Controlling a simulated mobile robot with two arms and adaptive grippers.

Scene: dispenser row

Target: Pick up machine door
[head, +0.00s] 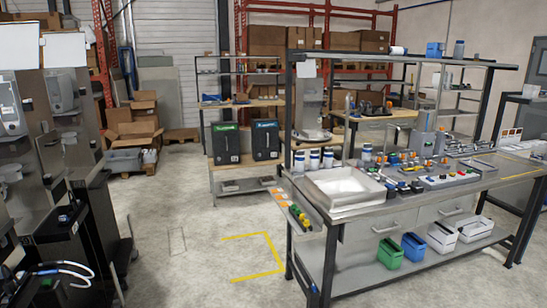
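A row of grey dispenser machines stands along the left edge. One has a pale rounded housing (12,108), and another housing (60,92) shows just behind it. I cannot pick out a separate machine door with certainty; the panels on these machines are dark or partly cut off by the picture edge. Neither of my grippers is in view.
A metal workbench (375,222) with a white tray (343,186), jars and small parts fills the right. Green (390,254) and blue (414,248) bins sit on its lower shelf. Two black boxes (226,143) stand on a rear shelf. The middle floor (180,240) is clear.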

